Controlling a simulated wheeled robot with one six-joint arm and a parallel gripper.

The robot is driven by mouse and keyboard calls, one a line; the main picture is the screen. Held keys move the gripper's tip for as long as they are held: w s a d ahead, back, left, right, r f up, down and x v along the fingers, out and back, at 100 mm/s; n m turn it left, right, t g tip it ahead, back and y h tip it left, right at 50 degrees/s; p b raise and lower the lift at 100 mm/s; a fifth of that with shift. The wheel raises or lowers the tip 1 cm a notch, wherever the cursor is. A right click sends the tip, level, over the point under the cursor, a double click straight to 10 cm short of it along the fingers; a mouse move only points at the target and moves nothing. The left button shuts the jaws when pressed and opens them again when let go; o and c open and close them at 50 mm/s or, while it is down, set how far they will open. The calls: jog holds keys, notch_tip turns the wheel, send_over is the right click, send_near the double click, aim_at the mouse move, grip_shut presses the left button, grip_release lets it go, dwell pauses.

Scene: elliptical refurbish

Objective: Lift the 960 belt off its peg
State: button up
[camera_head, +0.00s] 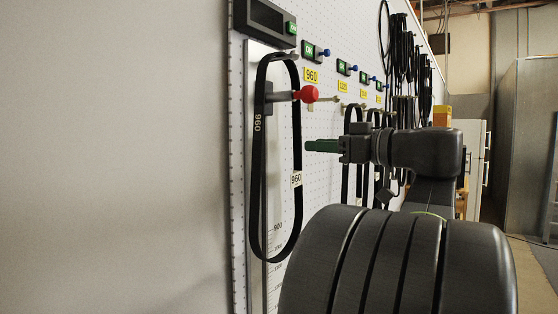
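The 960 belt (257,165) is a long black loop marked 960, hanging at the left end of the white pegboard. My gripper (308,146), with green fingers, points left toward the belt's right strand. It looks close to that strand but apart from it; the exact depth gap is unclear. The fingers are seen side-on, so their opening is hidden. No belt shows in them.
Other black belts (348,150) hang on pegs just behind my gripper. More belts (401,50) hang higher at the far right. Yellow number labels (311,75) and green displays (312,51) line the pegboard (325,105). A plain wall (110,150) fills the left.

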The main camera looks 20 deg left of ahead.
aim_at(297, 158)
jog(key=shift+w+p+x, duration=0.15)
jog(key=shift+p+x, duration=0.1)
jog(key=shift+x, duration=1.4)
jog(key=shift+w+p+x, duration=0.15)
jog(key=shift+p+x, duration=0.1)
jog(key=shift+x, duration=1.4)
jog(key=shift+d, duration=0.1)
grip_shut()
